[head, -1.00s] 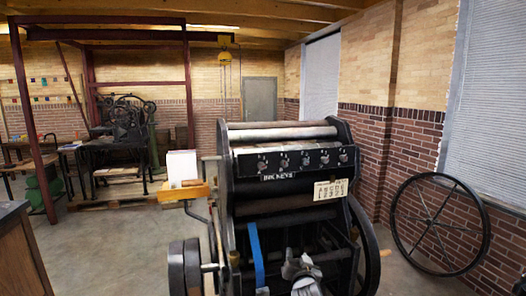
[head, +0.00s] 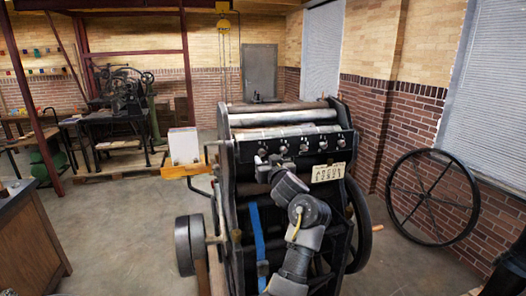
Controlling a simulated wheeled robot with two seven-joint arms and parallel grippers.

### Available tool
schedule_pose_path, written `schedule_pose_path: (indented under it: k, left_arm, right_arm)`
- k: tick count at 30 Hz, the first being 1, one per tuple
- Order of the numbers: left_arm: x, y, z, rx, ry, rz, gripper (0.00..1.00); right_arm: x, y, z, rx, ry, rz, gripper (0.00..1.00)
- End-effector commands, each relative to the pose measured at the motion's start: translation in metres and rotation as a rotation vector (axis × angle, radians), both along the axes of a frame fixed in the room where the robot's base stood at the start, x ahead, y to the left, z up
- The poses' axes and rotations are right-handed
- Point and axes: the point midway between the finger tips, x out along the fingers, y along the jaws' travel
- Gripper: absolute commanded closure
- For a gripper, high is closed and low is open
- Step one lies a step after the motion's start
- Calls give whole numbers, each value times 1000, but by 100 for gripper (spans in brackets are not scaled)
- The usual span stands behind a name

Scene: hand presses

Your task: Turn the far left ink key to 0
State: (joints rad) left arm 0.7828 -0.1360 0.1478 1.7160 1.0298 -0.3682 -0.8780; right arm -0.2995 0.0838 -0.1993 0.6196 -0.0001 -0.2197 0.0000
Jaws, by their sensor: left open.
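The ink keys are a row of small pale knobs on the black panel (head: 330,155) across the upper part of the press. The far left ink key (head: 262,152) is at the panel's left end. My left arm rises in front of the press, and my left gripper (head: 267,161) is at that key, just below it in the picture. It is open; whether its fingers touch or surround the key I cannot tell. The gripper hides the panel's label and the scale by the key, so the key's setting is not readable. My right gripper is not in view.
A cream number card (head: 328,173) hangs on the press's right front. A wooden shelf with a white box (head: 184,145) sticks out on its left. A large spoked wheel (head: 433,198) leans by the brick wall. A wooden cabinet (head: 28,240) stands at lower left.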

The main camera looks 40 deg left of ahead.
Motion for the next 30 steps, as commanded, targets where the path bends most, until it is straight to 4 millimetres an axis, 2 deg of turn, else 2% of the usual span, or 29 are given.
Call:
schedule_pose_path:
  k: [1, 3, 9, 21, 30]
  left_arm:
    - [5, 9, 4, 2, 5, 3, 56]
    - [12, 19, 4, 1, 3, 2, 56]
    - [26, 38, 2, 1, 2, 1, 56]
    - [30, 43, 0, -1, -1, -1, 56]
    - [30, 43, 0, -1, -1, -1, 95]
  right_arm:
    - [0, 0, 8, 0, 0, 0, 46]
    - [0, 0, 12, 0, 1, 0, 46]
    - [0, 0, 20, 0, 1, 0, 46]
    - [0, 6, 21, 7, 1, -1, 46]
    - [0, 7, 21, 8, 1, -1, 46]
